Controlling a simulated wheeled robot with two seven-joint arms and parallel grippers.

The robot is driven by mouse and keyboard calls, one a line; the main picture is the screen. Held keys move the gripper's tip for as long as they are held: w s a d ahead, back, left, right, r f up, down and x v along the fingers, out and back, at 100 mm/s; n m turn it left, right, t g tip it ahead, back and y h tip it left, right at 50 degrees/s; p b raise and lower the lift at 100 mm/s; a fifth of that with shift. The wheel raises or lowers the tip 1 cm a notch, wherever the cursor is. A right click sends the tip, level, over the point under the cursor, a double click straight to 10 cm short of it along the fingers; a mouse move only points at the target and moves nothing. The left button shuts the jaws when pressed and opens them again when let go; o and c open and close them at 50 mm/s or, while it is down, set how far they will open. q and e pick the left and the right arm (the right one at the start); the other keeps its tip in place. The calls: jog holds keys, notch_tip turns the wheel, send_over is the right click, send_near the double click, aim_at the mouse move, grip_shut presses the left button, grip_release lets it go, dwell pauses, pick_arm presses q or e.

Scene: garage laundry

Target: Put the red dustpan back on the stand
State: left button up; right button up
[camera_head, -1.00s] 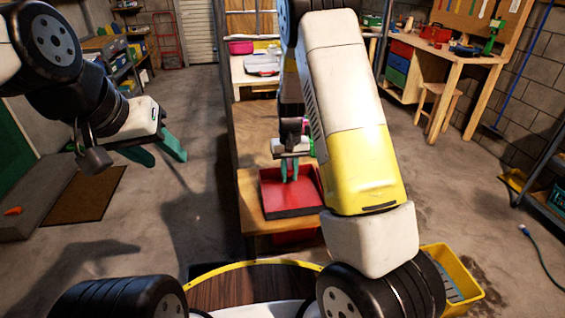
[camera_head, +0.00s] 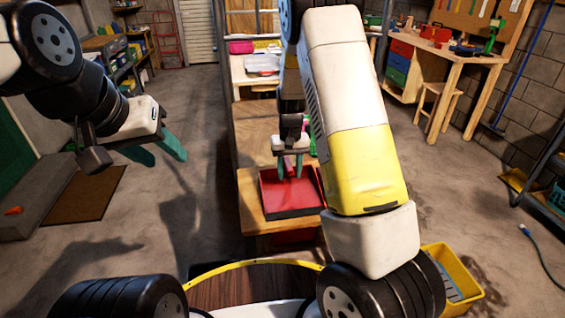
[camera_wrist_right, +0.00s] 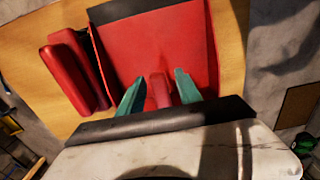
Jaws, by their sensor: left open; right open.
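The red dustpan (camera_head: 283,203) with a dark front edge lies on a low wooden stand (camera_head: 247,207) in the middle of the head view. In the right wrist view the dustpan (camera_wrist_right: 155,45) fills the upper middle, and its short red handle (camera_wrist_right: 159,92) lies between the green fingers. My right gripper (camera_head: 290,171) is open over the dustpan, pointing down, a finger on each side of the handle. I cannot tell whether the fingers touch it. My left gripper (camera_head: 160,155) is open and empty, out to the left, away from the stand.
A red block-like thing (camera_wrist_right: 75,72) lies beside the dustpan in the right wrist view. A yellow bucket (camera_head: 452,280) stands on the floor at the lower right. A workbench with drawers (camera_head: 397,62) and a stool (camera_head: 437,105) stand at the back right. The left floor is mostly clear.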

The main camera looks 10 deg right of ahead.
notch_tip(320, 180, up, 10)
jog(key=shift+r, duration=0.25)
jog(key=s+r+t, duration=0.2)
jog(key=s+r, duration=0.3)
jog(key=s, duration=0.3)
jog(key=s+r+t+y, duration=0.1)
jog(key=s+r+t, duration=0.1)
jog(key=s+r, duration=0.4)
jog(key=s+d+r+t+y, duration=0.1)
jog(key=s+r, duration=0.4)
jog(key=s, duration=0.6)
jog(key=shift+s+r+t, duration=0.25)
jog(key=shift+s+t, duration=0.15)
jog(key=shift+t, duration=0.2)
jog(key=shift+d, duration=0.1)
